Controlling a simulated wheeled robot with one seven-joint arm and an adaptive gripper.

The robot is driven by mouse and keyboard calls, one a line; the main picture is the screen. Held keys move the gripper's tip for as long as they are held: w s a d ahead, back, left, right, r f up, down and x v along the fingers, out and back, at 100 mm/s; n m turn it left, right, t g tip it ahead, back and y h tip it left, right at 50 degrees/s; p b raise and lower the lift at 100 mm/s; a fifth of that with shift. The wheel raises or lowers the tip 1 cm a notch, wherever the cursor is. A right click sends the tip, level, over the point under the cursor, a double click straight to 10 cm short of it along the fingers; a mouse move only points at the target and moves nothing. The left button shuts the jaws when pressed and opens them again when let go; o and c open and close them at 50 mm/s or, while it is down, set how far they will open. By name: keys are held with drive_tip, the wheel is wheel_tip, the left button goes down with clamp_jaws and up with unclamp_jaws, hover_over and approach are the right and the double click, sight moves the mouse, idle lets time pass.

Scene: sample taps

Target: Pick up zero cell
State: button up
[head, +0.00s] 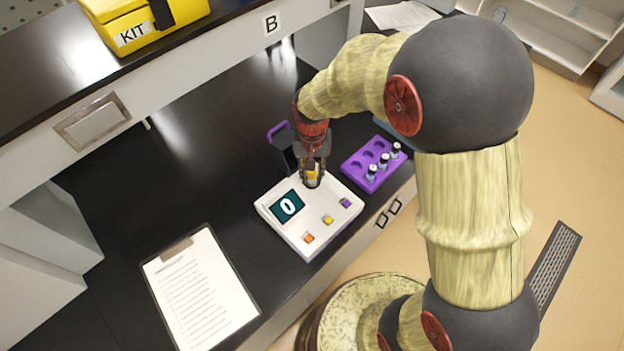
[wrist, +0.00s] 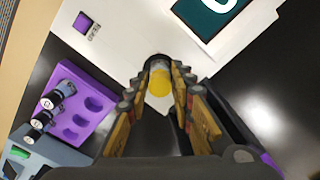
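The analyzer (head: 290,240) is a white box with a dark screen (head: 288,206) reading 0. What looks like the zero cell (wrist: 159,82), a small piece with a yellow face, is at a dark round port near the analyzer's back edge. It also shows as a yellow spot in the head view (head: 312,172). My gripper (head: 313,180) points down over this port. In the wrist view, the fingers (wrist: 160,75) stand on both sides of the yellow piece, very close to it. Whether they press on it cannot be told. The cell's lower part is hidden.
A dark holder with a purple rim (head: 279,142) stands behind my gripper. A clipboard (head: 200,290) lies at the front left. The bench at left is clear.

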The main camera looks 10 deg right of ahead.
drive_tip(key=c, duration=0.5)
